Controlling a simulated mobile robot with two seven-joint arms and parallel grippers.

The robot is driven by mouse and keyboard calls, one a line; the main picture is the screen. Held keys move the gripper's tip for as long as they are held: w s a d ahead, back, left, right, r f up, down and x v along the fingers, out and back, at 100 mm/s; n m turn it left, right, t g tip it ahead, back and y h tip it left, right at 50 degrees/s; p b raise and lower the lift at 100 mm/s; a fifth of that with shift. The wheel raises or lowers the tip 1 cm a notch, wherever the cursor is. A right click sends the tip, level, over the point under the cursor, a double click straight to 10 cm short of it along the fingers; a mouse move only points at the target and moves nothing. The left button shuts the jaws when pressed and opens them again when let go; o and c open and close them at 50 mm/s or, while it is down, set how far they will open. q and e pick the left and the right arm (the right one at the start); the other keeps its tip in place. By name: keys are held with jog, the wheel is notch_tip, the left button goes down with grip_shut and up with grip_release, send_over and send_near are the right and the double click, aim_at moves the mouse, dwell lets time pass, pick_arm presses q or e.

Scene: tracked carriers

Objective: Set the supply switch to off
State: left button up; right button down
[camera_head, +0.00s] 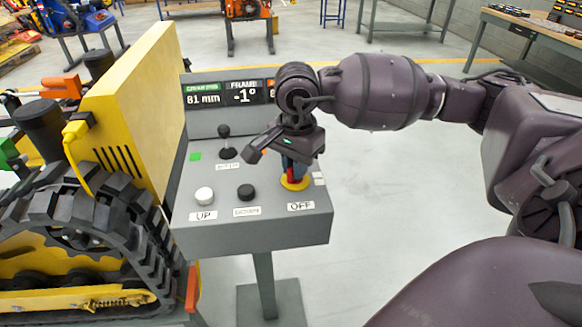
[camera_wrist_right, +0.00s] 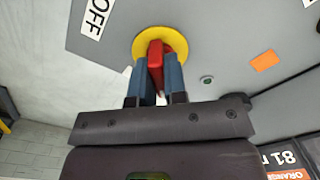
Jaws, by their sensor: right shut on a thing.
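The supply switch has a red handle (camera_wrist_right: 155,58) on a round yellow base (camera_wrist_right: 180,44). In the head view the yellow base (camera_head: 302,184) sits at the right front of the grey console, behind the OFF label (camera_head: 300,206). My right gripper (camera_head: 294,172) reaches down over the switch. In the wrist view its two blue fingers (camera_wrist_right: 157,78) are shut on the red handle, one on each side. The OFF label (camera_wrist_right: 97,17) also shows there. The gripper hides much of the handle in the head view. My left gripper is not in view.
The grey console (camera_head: 240,238) also carries a white button (camera_head: 204,196), a black button (camera_head: 246,192) and a black lever (camera_head: 226,142). Its display (camera_head: 240,94) reads 81 mm and -1°. A yellow tracked carrier (camera_head: 125,110) stands close at left.

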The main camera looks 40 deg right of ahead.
jog(key=n+b, duration=0.1)
jog(key=n, duration=0.1)
jog(key=shift+f+n, duration=0.2)
jog(key=shift+n, duration=0.2)
jog(key=n+b, duration=0.1)
jog(key=n, duration=0.2)
jog(key=shift+r+b, duration=0.1)
jog(key=shift+b, duration=0.25)
jog(key=shift+n, duration=0.8)
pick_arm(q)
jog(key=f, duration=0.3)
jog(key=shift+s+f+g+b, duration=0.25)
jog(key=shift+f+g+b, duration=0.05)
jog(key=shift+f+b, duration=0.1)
pick_arm(e)
jog(key=shift+r+n, duration=0.1)
jog(key=shift+n, duration=0.4)
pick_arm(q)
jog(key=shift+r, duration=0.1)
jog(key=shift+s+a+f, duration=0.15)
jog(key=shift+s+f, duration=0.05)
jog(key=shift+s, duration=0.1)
pick_arm(e)
jog(key=shift+r, duration=0.1)
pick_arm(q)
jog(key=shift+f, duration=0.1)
pick_arm(e)
jog(key=c, duration=1.2)
grip_release()
jog(key=shift+o, duration=0.2)
